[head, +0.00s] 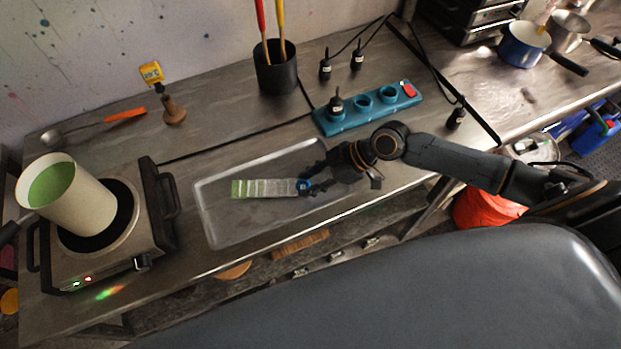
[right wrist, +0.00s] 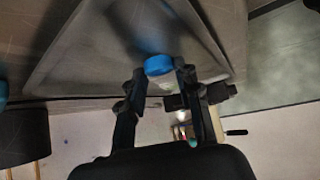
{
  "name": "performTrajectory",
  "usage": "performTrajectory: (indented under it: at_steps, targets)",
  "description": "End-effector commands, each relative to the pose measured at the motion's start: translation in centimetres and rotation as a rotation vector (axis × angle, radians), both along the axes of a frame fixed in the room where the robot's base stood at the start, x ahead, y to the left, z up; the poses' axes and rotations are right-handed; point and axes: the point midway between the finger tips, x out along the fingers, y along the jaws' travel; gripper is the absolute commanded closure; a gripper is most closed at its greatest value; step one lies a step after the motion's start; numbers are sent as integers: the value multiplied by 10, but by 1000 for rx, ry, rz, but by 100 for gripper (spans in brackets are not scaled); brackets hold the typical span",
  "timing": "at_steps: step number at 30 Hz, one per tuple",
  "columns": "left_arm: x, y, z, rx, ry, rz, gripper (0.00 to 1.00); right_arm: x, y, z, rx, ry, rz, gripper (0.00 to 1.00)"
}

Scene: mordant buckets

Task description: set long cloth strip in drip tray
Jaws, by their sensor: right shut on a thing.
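The long cloth strip (head: 265,188) is pale grey-white with a green left end and a blue piece at its right end. It extends flat over the floor of the metal drip tray (head: 225,228); I cannot tell whether it touches the floor. My right gripper (head: 309,181) is over the tray, shut on the strip's blue end. In the right wrist view the blue end (right wrist: 158,65) sits between the fingertips, with the tray (right wrist: 90,50) behind; the rest of the strip is mostly hidden there. My left gripper is not in view.
A ladle (head: 90,127) lies at the back left.

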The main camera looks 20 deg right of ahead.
Motion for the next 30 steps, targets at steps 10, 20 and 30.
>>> performTrajectory:
  at_steps: [10,20,30]
  targets:
    - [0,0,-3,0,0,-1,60,0,0,-2,-1,0,0,47]
    - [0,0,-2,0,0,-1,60,0,0,-1,-1,0,0,44]
    - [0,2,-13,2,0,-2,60,-10,-30,26,-6,0,-1,44]
